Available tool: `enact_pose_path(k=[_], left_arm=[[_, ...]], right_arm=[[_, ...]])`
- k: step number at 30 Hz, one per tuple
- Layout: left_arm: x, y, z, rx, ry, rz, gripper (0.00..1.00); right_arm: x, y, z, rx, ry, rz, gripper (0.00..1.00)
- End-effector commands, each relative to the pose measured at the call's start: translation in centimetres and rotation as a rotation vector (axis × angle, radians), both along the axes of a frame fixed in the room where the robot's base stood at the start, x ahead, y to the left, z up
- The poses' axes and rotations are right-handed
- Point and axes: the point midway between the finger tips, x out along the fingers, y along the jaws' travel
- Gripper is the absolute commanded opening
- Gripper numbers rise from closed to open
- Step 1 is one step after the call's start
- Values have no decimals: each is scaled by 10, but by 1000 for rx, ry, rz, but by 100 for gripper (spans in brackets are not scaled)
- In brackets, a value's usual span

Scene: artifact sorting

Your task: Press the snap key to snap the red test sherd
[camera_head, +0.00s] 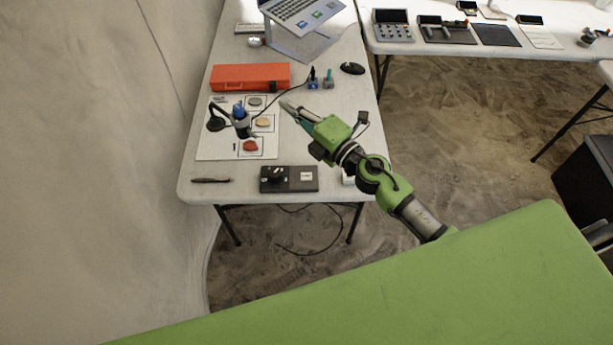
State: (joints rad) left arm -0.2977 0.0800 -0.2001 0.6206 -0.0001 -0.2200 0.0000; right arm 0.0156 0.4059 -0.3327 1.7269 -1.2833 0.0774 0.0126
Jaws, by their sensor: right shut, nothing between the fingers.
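The red sherd (250,147) lies in the lowest outlined square of a white sheet (215,146) on the near table. A blue-topped microscope-like device (239,118) stands on the sheet just left of the sherds. A laptop (296,14) stands on a stand at the table's far end, with coloured marks on it; I cannot tell which part in view is the snap key. My right gripper (287,105) is shut and empty. It is above the table, right of the sheet, pointing up and left. My left gripper is not in view.
A red-orange case (249,77) lies behind the sheet. A black mouse (352,68) and two small holders (313,82) are to its right. A dark box (289,179) and a thin tool (210,180) lie near the front edge. A cable crosses the table.

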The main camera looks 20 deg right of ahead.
Motion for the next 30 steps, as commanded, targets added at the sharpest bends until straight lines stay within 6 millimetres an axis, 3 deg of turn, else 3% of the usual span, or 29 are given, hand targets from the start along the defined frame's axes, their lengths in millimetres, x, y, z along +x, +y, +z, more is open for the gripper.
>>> enact_pose_path(k=[3, 6, 12, 15, 21, 30], left_arm=[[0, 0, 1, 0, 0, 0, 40], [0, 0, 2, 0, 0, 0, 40], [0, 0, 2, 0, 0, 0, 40], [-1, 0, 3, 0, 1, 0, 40], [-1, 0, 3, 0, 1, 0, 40], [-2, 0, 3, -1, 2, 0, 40]], right_arm=[[1, 23, -23, -260, -27, 195, 0], [-2, 28, -57, -478, -8, 343, 0], [-13, -5, -122, -833, 104, 555, 0], [-17, -23, -140, -932, 155, 607, 0], [-21, -41, -153, -1007, 202, 647, 0], [-21, -41, -154, -1008, 203, 648, 0]])
